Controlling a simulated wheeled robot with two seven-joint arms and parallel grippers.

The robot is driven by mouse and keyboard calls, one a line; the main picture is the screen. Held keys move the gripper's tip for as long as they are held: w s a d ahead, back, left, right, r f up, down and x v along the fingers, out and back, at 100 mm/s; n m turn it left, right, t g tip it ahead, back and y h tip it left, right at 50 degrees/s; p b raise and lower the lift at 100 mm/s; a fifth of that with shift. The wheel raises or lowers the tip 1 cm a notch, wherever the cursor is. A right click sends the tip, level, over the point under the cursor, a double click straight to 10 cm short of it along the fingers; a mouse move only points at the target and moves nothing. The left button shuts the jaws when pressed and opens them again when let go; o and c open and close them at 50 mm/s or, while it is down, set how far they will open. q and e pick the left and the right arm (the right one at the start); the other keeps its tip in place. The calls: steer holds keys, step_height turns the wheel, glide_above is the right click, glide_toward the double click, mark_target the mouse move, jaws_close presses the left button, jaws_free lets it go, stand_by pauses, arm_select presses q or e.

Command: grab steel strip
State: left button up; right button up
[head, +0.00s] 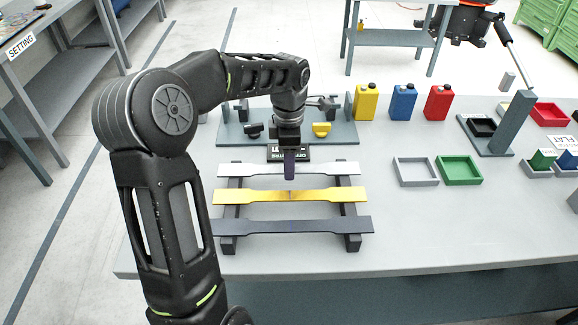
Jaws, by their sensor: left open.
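Three flat dog-bone strips lie across a dark two-rail rack (352,242). The pale silver strip (245,169) is at the back, the gold strip (250,196) in the middle and the dark grey strip (295,227) at the front. My left gripper (290,180) points down over the middle of the silver strip, just behind the gold one, and hides part of the silver strip. It is open, seen edge-on, and no strip is lifted. I cannot tell its exact height above the strips. My right gripper is out of view.
Behind the rack stands a grey fixture (345,135) with dark and yellow knobs. Yellow (366,103), blue (402,103) and red (437,103) bottles stand to its right. The table between rack and front right edge is clear.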

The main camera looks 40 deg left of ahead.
arm_select(q)
steer(key=shift+f, duration=0.2)
steer(key=shift+c, duration=0.3)
jaws_close()
stand_by(0.5)
steer(key=shift+r, duration=0.1)
stand_by(0.8)
